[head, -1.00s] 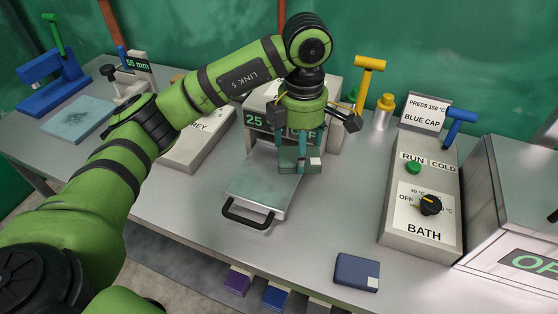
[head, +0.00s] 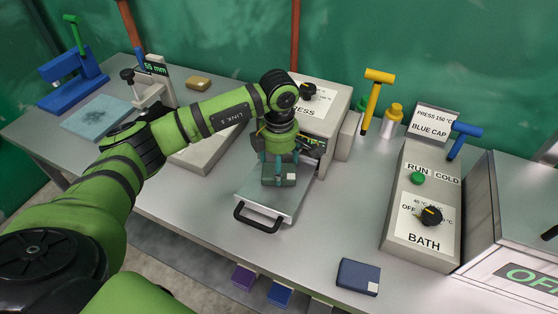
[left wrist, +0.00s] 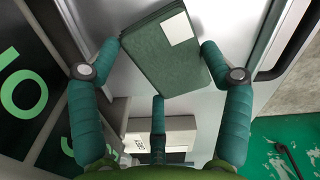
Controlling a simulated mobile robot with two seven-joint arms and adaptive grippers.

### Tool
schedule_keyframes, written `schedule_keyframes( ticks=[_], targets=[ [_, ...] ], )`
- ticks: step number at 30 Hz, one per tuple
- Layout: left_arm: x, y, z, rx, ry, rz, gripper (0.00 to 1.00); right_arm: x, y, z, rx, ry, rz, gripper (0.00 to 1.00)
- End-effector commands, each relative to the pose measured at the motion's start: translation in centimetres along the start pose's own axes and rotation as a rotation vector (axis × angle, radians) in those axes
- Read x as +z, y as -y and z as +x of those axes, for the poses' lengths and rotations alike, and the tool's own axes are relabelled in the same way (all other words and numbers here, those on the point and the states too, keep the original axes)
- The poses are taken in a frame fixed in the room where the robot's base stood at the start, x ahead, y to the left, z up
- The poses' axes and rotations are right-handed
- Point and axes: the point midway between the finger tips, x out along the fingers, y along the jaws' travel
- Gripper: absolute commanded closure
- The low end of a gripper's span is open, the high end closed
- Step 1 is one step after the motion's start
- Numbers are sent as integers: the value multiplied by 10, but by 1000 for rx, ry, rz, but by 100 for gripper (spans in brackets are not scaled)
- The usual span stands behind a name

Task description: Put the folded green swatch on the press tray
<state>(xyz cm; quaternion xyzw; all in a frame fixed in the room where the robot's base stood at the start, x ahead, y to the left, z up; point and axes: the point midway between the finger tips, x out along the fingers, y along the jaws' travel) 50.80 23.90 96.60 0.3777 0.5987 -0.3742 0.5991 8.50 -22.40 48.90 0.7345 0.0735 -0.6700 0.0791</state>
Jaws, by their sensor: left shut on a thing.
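The folded green swatch (head: 279,176), dark green with a white label, is in my left gripper (head: 279,160). In the left wrist view the swatch (left wrist: 165,58) sits between the fingers of the left gripper (left wrist: 163,50), which are shut on its side edges. It is over the press tray (head: 262,202), a pale metal plate with a black front handle. Whether the swatch touches the tray or hangs just above it, I cannot tell. The tray sticks out from the white press (head: 322,112), whose front is partly hidden by my left arm. My right gripper is not in view.
The bath control box (head: 424,215) stands to the right. A navy folded swatch (head: 358,276) lies near the table's front edge. A yellow-handled tool (head: 376,95) and yellow-capped bottle (head: 392,118) stand behind. The table between tray and bath is clear.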

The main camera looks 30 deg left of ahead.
Motion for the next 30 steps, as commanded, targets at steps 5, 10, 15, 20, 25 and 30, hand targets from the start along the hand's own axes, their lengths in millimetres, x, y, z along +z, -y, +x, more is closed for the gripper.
schedule_keyframes(
  ticks=[5, 10, 15, 20, 25, 30],
  targets=[
    [0, 0, 4, 0, 0, 1, 52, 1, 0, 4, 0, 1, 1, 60],
    [0, 0, 3, -1, 0, 0, 11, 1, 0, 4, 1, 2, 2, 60],
    [0, 0, 2, -1, 0, 0, 11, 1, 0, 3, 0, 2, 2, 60],
    [0, 0, -3, -1, 1, 0, 11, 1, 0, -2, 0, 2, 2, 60],
    [1, -1, -24, 5, 4, 1, 11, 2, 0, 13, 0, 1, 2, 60],
    [1, -1, -62, 5, 4, 0, 11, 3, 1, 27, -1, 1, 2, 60]
  ],
)
